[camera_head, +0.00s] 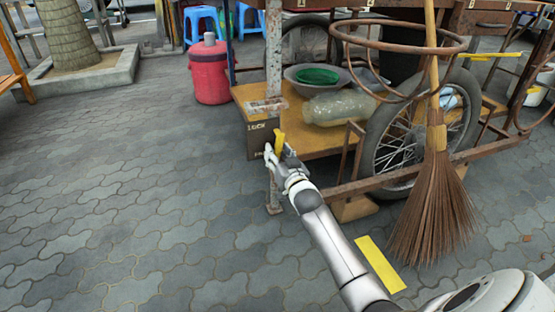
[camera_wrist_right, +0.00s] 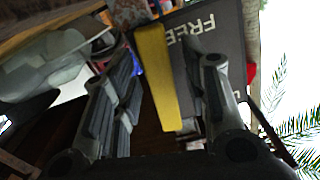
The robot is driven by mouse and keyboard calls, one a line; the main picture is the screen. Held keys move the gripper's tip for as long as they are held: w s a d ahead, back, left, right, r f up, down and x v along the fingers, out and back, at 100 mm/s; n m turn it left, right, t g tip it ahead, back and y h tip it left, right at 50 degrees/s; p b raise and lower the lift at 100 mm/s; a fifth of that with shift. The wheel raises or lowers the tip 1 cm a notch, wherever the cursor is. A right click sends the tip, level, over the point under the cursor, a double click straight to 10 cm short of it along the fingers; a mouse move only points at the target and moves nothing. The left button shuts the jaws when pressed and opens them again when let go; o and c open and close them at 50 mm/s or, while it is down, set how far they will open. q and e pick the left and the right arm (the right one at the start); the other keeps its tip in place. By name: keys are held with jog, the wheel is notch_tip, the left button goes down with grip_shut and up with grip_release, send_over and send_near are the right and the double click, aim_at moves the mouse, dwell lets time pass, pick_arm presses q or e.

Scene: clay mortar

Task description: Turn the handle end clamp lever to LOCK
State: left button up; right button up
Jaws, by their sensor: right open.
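The yellow clamp lever (camera_head: 279,143) stands at the front of a dark plate (camera_head: 258,128) on the cart's post. The plate carries white lettering; its upper word looks like LOCK in the head view, and FREE is readable in the right wrist view. My right gripper (camera_head: 279,152) is at the lever. In the right wrist view the lever (camera_wrist_right: 158,80) lies between the two open fingers of the right gripper (camera_wrist_right: 160,95), with a gap visible beside it. Whether a finger touches it I cannot tell. My left gripper is not in view.
A broom (camera_head: 436,200) hangs at the cart's right, near a spoked wheel (camera_head: 400,145). A red drum (camera_head: 210,72) stands left. The paved ground at left is clear.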

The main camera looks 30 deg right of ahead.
jog(key=shift+w, duration=0.35)
grip_shut()
